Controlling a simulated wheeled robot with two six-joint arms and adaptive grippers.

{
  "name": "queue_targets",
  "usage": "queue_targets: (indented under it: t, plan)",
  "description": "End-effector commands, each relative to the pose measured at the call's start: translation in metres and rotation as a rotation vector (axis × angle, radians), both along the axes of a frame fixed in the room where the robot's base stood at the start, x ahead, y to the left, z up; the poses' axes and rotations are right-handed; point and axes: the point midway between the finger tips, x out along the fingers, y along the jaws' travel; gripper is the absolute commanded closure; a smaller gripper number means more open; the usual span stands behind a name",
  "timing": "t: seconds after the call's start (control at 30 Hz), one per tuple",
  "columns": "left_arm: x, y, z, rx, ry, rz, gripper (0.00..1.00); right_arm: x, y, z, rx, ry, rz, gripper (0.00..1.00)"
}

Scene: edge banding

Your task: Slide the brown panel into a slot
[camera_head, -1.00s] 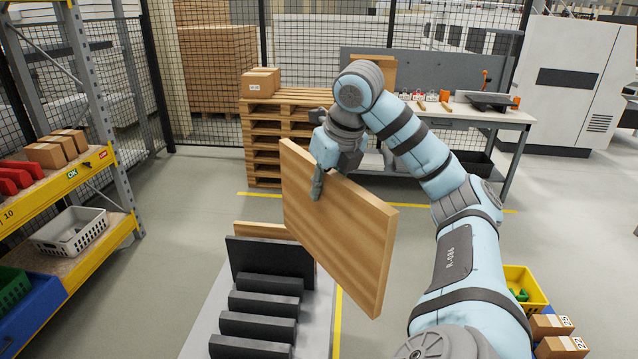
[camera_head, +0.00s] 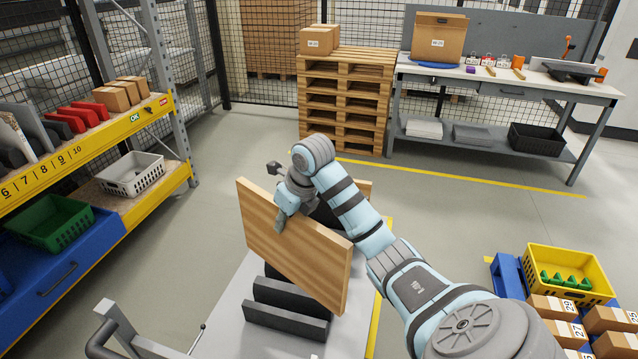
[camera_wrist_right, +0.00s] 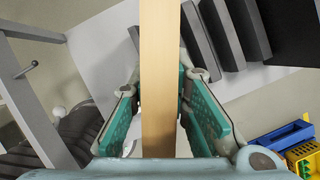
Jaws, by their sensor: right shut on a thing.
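The brown wooden panel (camera_head: 290,244) is held upright in the air above the slotted rack on the cart. My right gripper (camera_head: 284,205) is shut on its upper edge; in the right wrist view the panel's edge (camera_wrist_right: 158,80) runs between the two green-padded fingers. The rack's dark dividers (camera_head: 287,318) form slots on the grey cart top (camera_head: 228,318). The panel hides much of the rack's far part. A second wooden panel (camera_head: 362,188) shows partly behind my right arm. In the wrist view the dividers (camera_wrist_right: 222,35) lie to the right of the panel, apart from it. My left gripper is not seen.
A yellow-edged shelf (camera_head: 85,148) with boxes and bins stands at the left. Stacked pallets (camera_head: 345,100) and a workbench (camera_head: 500,88) stand at the back. A yellow bin (camera_head: 568,275) and small cartons are at the right. The cart handle (camera_head: 122,325) is at the front left.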

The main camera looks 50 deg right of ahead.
Motion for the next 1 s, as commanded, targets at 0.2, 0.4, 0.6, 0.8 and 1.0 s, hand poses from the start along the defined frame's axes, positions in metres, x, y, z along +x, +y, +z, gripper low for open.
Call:
queue_targets:
  t: [0.2,0.4,0.6,0.8,1.0]
  plan:
    - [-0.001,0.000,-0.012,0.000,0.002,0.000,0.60,0.024,0.016,-0.060,-0.009,0.009,0.235,1.00]
    - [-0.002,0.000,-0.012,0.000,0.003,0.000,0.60,0.031,0.009,-0.074,-0.011,0.001,0.391,1.00]
    - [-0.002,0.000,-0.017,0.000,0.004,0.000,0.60,0.032,0.008,-0.081,-0.012,-0.003,0.427,1.00]
    - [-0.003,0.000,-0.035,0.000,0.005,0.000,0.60,0.032,0.008,-0.100,-0.012,-0.003,0.426,1.00]
    - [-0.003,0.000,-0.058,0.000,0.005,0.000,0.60,0.032,0.008,-0.126,-0.012,-0.002,0.425,1.00]
